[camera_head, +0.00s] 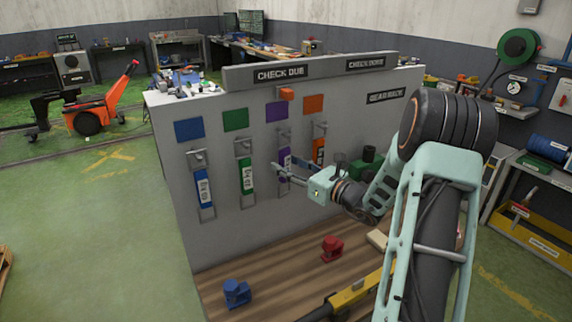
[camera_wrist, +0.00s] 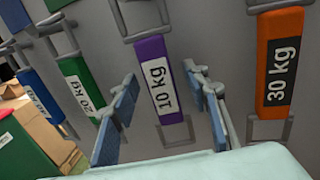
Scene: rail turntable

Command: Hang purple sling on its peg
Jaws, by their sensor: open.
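The purple sling (camera_head: 283,155), marked 10 kg, hangs upright on the grey board below the purple square (camera_head: 277,110). In the wrist view the purple sling (camera_wrist: 158,85) has a metal ring at its top and another at its bottom. The top ring reaches the upper picture edge, and I cannot see clearly how it sits on its peg. My gripper (camera_head: 281,170) is in front of the board at this sling. In the wrist view my gripper (camera_wrist: 160,75) is open, with one blue-padded finger on each side of the sling and gaps showing between.
The blue sling (camera_head: 203,188) and green sling (camera_head: 246,176) hang to the left, and the orange sling (camera_head: 319,152) hangs close on the right. A wooden bench top (camera_head: 275,285) below carries a blue part (camera_head: 236,292) and a red part (camera_head: 332,249).

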